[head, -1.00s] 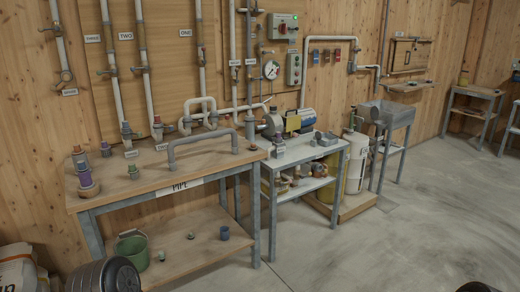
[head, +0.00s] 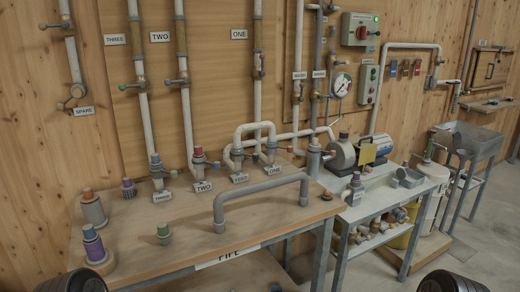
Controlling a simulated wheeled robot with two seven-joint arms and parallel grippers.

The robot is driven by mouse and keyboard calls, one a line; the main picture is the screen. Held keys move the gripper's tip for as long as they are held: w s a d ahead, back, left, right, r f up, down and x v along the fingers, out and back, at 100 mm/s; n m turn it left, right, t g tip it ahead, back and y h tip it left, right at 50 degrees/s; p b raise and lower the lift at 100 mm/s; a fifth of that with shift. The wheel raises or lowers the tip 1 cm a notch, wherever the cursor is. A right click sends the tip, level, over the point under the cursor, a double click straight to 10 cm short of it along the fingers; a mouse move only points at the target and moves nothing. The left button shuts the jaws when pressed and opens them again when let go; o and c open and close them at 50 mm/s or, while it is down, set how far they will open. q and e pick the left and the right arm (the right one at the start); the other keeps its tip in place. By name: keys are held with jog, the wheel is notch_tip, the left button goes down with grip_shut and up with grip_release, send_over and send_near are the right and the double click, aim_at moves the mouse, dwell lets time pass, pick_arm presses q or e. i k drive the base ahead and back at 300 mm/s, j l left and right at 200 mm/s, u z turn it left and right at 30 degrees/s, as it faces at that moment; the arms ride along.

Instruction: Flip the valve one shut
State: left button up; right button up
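The pipe labelled ONE (head: 257,105) runs down the wooden back panel, under a ONE sign (head: 239,34). Valve one (head: 260,68) sits on its upper part, with a small reddish handle tip close against the pipe's right side; the handle's exact angle is too small to tell. To its left, the valve on pipe TWO (head: 181,82) and the valve on pipe THREE (head: 139,84) have levers standing out sideways to the left. Neither gripper shows. Only dark rounded parts of my arms show at the bottom left and bottom right corners.
A wooden-topped bench (head: 190,228) stands in front of the panel, carrying a grey pipe handrail (head: 262,190) and several capped fittings. A metal table (head: 385,196) with a pump (head: 366,151) adjoins it on the right. Free floor lies at the far right.

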aim_at(262, 74)
jog(key=i+j, duration=0.15)
jog(key=i+l+z, duration=0.1)
jog(key=i+l, duration=0.45)
jog(key=l, duration=0.3)
jog(key=i+l+z, duration=0.1)
jog(key=i+l, duration=0.5)
jog(key=l, duration=0.25)
jog(key=i+l+z, duration=0.1)
jog(key=i+l, duration=0.55)
jog(key=l, duration=0.1)
